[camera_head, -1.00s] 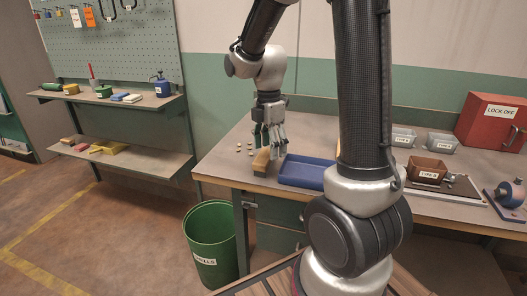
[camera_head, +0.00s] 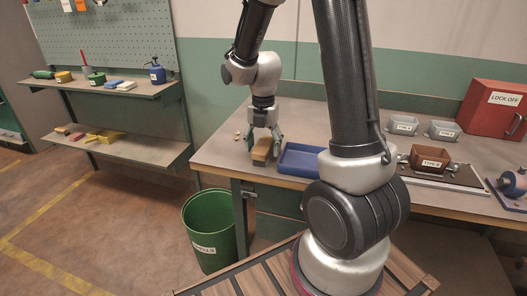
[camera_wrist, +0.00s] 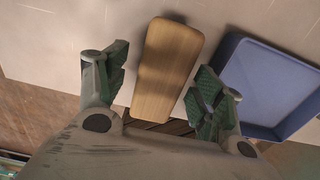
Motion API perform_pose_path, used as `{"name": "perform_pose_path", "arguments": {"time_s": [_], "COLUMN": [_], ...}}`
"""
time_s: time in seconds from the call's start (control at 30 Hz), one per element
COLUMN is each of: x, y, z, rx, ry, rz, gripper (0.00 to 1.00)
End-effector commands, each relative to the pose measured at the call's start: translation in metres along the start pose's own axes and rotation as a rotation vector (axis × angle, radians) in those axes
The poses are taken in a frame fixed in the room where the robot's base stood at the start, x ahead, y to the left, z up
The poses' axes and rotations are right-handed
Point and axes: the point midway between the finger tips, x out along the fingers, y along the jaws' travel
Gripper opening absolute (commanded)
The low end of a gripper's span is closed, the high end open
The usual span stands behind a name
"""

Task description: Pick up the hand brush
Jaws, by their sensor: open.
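The hand brush shows as a tan wooden block (camera_wrist: 167,70) in the wrist view, lying on the bench top. In the head view the brush (camera_head: 262,151) is near the bench's front edge, just left of the blue tray. My gripper (camera_head: 264,140) is right above it, pointing down. In the wrist view my gripper (camera_wrist: 155,92) is open, with one green-padded finger on each side of the brush's near end. A gap shows on both sides. The brush's bristles cannot be made out.
A blue tray (camera_wrist: 233,105) lies close to the right finger; it also shows in the head view (camera_head: 286,171). A few small tan bits (camera_head: 238,135) lie left of my gripper. A green bin (camera_head: 209,232) stands below the bench's front left.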

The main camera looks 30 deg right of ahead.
Motion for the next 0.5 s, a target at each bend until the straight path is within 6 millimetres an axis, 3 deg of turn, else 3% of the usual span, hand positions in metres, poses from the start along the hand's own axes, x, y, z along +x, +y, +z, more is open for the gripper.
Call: {"name": "perform_pose_path", "arguments": {"time_s": [0.1, 0.33, 0.5], "x": [0.0102, 0.0112, 0.0110], "y": [-0.0006, -0.0005, -0.0005], "z": [-0.0002, 0.0000, 0.0001], "rx": [0.001, 0.002, 0.002], "ry": [0.001, 0.000, 0.000], "rz": [-0.001, 0.000, 0.000], "gripper": [0.68, 0.68, 0.37]}}
